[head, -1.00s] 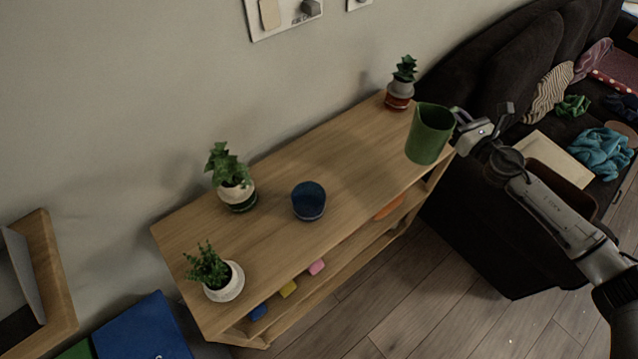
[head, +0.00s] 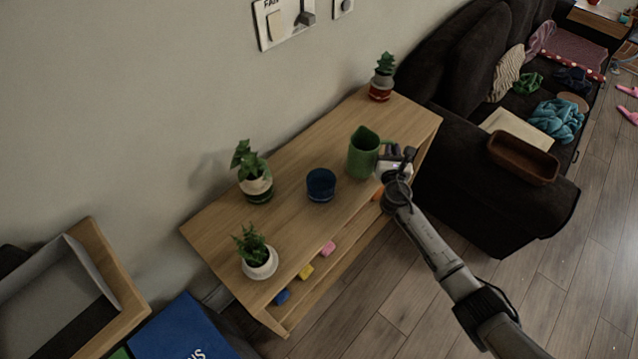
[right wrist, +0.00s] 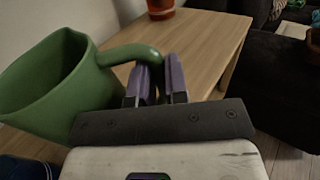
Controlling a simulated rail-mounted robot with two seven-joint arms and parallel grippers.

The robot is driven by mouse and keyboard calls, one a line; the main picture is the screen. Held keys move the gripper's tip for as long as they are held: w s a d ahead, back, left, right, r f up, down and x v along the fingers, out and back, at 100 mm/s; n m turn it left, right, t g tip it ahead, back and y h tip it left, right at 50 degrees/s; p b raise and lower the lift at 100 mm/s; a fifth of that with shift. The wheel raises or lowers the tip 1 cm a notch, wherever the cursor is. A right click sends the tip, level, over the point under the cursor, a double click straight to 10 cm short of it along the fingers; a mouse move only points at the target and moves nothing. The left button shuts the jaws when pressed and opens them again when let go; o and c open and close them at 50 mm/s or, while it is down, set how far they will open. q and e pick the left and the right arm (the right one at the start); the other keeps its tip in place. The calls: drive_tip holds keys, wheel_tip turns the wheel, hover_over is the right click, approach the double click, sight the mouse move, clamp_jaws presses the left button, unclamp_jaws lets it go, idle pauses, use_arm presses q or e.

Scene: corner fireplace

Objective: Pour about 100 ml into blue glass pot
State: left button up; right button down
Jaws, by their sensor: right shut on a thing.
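The blue glass pot (head: 321,186) stands upright on the wooden shelf top, near its middle. My right gripper (head: 388,163) is shut on the handle of a green pitcher (head: 362,156), just right of the pot. In the right wrist view the pitcher (right wrist: 62,88) is at the left, its spout pointing left, and the gripper's fingers (right wrist: 155,82) close around its handle. The pitcher looks close to upright in the head view. I cannot see what is inside it. A dark blue patch at the lower left of the right wrist view may be the pot (right wrist: 25,168). My left gripper is out of view.
Two potted plants (head: 254,180) (head: 257,258) stand left of the pot, and a third (head: 382,78) stands at the far right end. The shelf top (head: 310,143) is clear around the pot. A dark sofa (head: 455,165) with a brown tray (head: 522,158) is to the right.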

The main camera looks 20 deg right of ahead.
sight(383, 143)
drive_tip(key=shift+s+a+h, duration=0.2)
drive_tip(key=shift+a+h, duration=0.1)
drive_tip(key=shift+a, duration=0.4)
drive_tip(key=shift+d, duration=0.1)
drive_tip(key=a+r+n+t+b, duration=0.1)
drive_tip(key=b, duration=0.1)
drive_tip(key=a+r+n+t+b, duration=0.1)
drive_tip(key=r+n+b, duration=0.1)
drive_tip(key=shift+s+a, duration=0.4)
drive_tip(key=s+a+r+n+t+y+b, duration=0.1)
drive_tip(key=a+r+n+t+y+b, duration=0.2)
drive_tip(key=n, duration=0.6)
drive_tip(key=a+r+t+b, duration=0.1)
drive_tip(key=a+t+b, duration=0.1)
drive_tip(key=b, duration=0.1)
drive_tip(key=shift+s+t+y, duration=0.3)
drive_tip(key=shift+t, duration=0.1)
